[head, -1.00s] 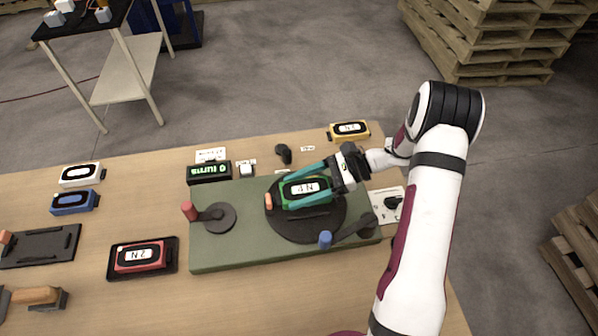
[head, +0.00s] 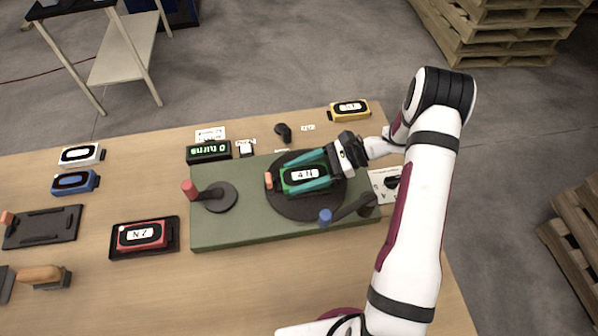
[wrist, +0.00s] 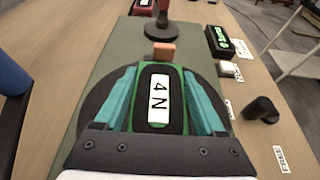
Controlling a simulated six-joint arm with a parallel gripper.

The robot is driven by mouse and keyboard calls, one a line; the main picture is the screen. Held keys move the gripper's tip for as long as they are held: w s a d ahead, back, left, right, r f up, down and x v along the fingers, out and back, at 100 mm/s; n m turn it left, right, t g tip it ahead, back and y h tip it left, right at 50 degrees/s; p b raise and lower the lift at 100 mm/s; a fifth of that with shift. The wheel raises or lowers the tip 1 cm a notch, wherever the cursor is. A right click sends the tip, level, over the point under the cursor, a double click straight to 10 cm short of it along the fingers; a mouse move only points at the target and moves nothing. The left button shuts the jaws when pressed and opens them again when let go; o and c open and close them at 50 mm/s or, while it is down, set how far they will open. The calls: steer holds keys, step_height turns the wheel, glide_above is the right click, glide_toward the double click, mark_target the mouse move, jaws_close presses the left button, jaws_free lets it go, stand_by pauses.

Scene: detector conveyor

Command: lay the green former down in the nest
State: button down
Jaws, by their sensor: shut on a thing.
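The green former (head: 306,189), with a white "4 N" label, lies flat between the teal fingers of my gripper (head: 306,177). The gripper is shut on its two long sides. The former is over a round black plate (head: 306,211) on the green base. An orange block (head: 269,181) is at the plate's left edge, close to the former's end. In the wrist view the green former (wrist: 158,125) lines up with the orange block (wrist: 163,52). The nest's inside is hidden under the former and fingers. I cannot tell whether the former touches the plate.
A red-knobbed post (head: 190,189) and a blue-knobbed crank (head: 325,217) stand on the green base (head: 235,232). A counter (head: 209,152) reads 0 turns. A red former (head: 142,236) sits in a black tray; white, blue and yellow formers lie around.

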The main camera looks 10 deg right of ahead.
steer(key=shift+f, duration=0.25)
jaws_free()
steer(key=v, duration=1.5)
steer(key=shift+d+r, duration=0.2)
steer(key=shift+d, duration=0.15)
